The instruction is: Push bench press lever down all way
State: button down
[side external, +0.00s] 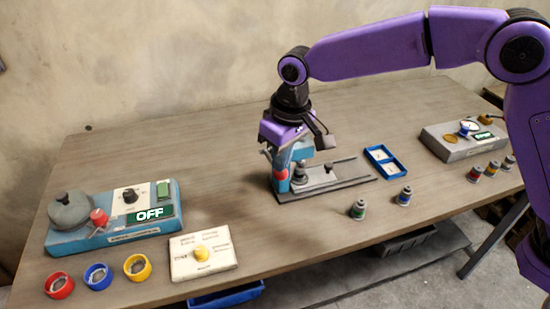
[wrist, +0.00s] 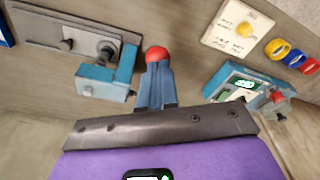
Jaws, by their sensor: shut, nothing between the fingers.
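The bench press (side external: 301,152) has a teal body on a grey base plate (side external: 345,184) near the middle of the table. It also shows in the wrist view (wrist: 118,80). Its lever ends in a red ball knob (side external: 281,174), low at the press's left side. My gripper (side external: 282,165) points down over the knob, with its fingers together and nothing between them. In the wrist view, the fingertips (wrist: 157,66) are right at the red knob, overlapping its lower edge. I cannot tell for sure whether they touch. The lever's arm is mostly hidden behind my fingers.
A blue tray (side external: 372,149) and two small canisters (side external: 358,209) are right of the press. A teal machine (side external: 108,238) reading OFF, a white dial box (side external: 187,264) and coloured rings (side external: 97,276) are left. A grey device (side external: 445,146) stands far right. Table between is clear.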

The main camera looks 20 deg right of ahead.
jog(key=shift+r, duration=2.3)
jog(key=shift+s+d, duration=0.1)
jog(key=shift+d, duration=0.05)
jog(key=s+d+f+n, duration=0.2)
jog(key=s+d+n, duration=0.1)
jog(key=s+d, duration=1.2)
jog(key=s+d+f+n+g, duration=0.1)
jog(key=s+d+f+n, duration=0.1)
jog(key=s+d, duration=1.3)
jog(key=shift+s+d+n, duration=0.15)
jog(key=shift+d+n, duration=0.65)
